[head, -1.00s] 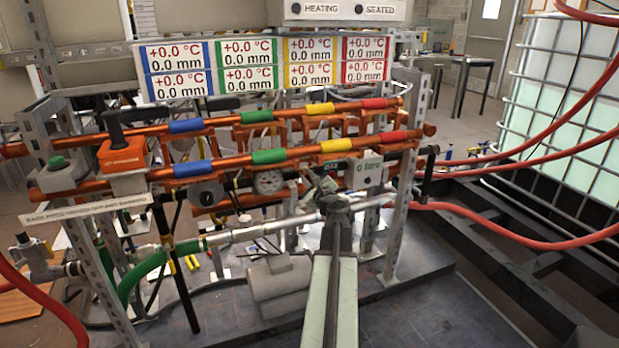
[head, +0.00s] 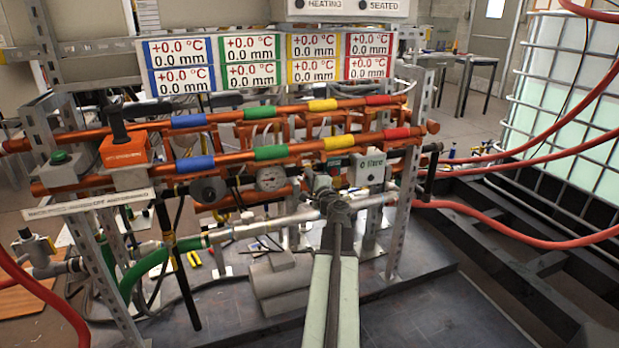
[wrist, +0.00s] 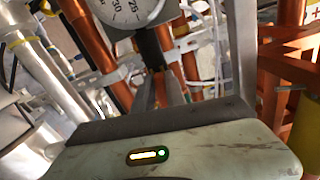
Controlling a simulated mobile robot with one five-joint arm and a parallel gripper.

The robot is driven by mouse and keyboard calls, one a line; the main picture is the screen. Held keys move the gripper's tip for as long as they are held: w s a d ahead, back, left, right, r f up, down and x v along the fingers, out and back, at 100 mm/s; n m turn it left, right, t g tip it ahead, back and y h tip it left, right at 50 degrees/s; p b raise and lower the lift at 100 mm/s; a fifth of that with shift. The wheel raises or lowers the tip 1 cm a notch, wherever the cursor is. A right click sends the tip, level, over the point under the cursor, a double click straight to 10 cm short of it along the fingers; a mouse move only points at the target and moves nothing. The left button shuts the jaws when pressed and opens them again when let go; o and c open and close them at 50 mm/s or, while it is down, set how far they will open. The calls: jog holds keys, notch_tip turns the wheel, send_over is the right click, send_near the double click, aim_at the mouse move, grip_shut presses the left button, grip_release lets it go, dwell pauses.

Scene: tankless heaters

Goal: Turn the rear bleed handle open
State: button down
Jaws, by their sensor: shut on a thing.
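In the wrist view my gripper's two fingers (wrist: 159,90) are shut on a narrow dark part (wrist: 153,50) below the white dial of a gauge (wrist: 128,8). I take this part to be the rear bleed handle, but its full shape and turn angle are hidden by the fingers and the gripper body. In the head view, my arm hides the handle.
Orange pipes with coloured bands (head: 270,153) run across the rack above my gripper. A silver pipe (head: 270,226) runs below. A grey box (head: 368,170) and a metal upright (head: 405,210) stand close on the right. Red hoses (head: 500,222) cross at right.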

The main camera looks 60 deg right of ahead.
jog(key=shift+s+d, duration=0.1)
jog(key=shift+s, duration=0.05)
dwell(0.5)
jog(key=c, duration=1.4)
grip_release()
jog(key=shift+f, duration=0.1)
jog(key=shift+c, duration=0.2)
jog(key=v, duration=0.7)
jog(key=shift+s+a, duration=0.25)
jog(key=shift+a, duration=0.05)
